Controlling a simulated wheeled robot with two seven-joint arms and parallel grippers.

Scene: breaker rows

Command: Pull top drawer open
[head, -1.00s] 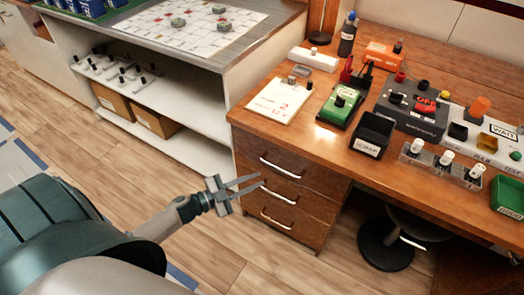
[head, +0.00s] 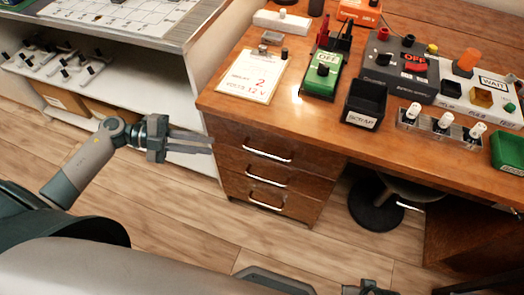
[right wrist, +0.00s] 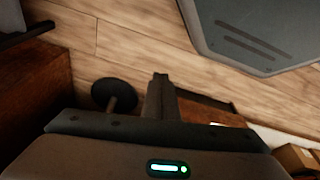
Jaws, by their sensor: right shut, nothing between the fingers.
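The top drawer (head: 236,141) is the uppermost of three brown wooden drawers under the desk's left end. It looks closed, and its silver bar handle (head: 267,157) is in plain view. My left gripper (head: 211,143) is left of the drawer front and its fingers point right toward it. Its fingers show a gap with nothing between them, and they are apart from the handle. My right gripper (right wrist: 160,98) is shut and empty in the right wrist view. Only part of the right arm's end shows at the bottom of the head view.
The desk top (head: 240,100) holds a card, a green device (head: 322,78), a black scrap bin (head: 364,105) and several switches. A stool (head: 377,205) stands under the desk, right of the drawers. White shelves (head: 150,75) stand at left. The floor before the drawers is clear.

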